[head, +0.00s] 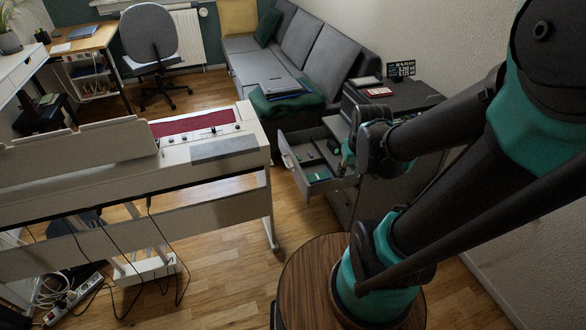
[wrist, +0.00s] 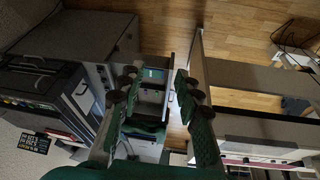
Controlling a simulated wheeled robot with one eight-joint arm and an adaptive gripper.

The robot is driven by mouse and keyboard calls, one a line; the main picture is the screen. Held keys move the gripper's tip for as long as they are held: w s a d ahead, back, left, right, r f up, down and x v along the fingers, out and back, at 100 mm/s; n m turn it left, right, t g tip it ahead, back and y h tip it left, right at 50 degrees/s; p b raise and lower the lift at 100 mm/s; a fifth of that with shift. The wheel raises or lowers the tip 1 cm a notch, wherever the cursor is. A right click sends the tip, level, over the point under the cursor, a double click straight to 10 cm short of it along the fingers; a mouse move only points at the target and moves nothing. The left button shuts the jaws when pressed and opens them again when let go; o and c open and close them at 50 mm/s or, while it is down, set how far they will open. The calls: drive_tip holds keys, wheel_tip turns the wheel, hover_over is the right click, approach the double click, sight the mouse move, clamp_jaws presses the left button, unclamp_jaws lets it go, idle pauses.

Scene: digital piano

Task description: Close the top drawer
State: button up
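The open drawer (head: 290,160) is grey with a light front panel and sticks out from the dark cabinet (head: 412,98) toward the piano. Small green and dark items lie inside it. My gripper (head: 349,158) is at the right side of the drawer in the head view, and the arm hides part of the cabinet front. In the wrist view, my gripper (wrist: 150,92) has its two fingers spread apart with nothing held between them. The drawer (wrist: 151,94) shows beyond and between the fingers. I cannot tell whether a finger touches it.
The white digital piano (head: 215,150) stands left of the drawer, with a narrow strip of wooden floor between. A grey sofa (head: 300,40) is behind. A small sign (head: 401,69) stands on the cabinet.

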drive_tip(key=w+a+n, duration=0.1)
drive_tip(key=w, duration=0.2)
drive_tip(key=w+a+n, duration=0.1)
drive_tip(key=w+n, duration=0.1)
drive_tip(key=w, duration=0.2)
drive_tip(key=w+n, duration=0.2)
drive_tip(key=w, duration=0.2)
drive_tip(key=shift+a+r+g+h, duration=0.1)
drive_tip(key=shift+a+g+h, duration=0.2)
drive_tip(key=shift+a+g, duration=0.1)
clamp_jaws()
drive_tip(key=w+a+f+n+g, duration=0.1)
drive_tip(key=w+a+f+n, duration=0.25)
drive_tip(key=w, duration=0.25)
drive_tip(key=w+a+f+n+h, duration=0.1)
drive_tip(key=w+a+f+n, duration=0.2)
drive_tip(key=w+f, duration=0.15)
drive_tip(key=w+a+f+n+g, duration=0.1)
drive_tip(key=w+a+f+n, duration=0.2)
drive_tip(key=w, duration=0.4)
drive_tip(key=w+a+f+n+h, duration=0.1)
drive_tip(key=w+a+f+n, duration=0.15)
drive_tip(key=f, duration=0.25)
drive_tip(key=w+a+f+n, duration=0.2)
drive_tip(key=a+f+n, duration=0.1)
drive_tip(key=f, duration=0.2)
drive_tip(key=s+x, duration=0.1)
drive_tip(key=x, duration=0.9)
drive_tip(key=shift+w+a, duration=0.2)
drive_tip(key=shift+w, duration=0.25)
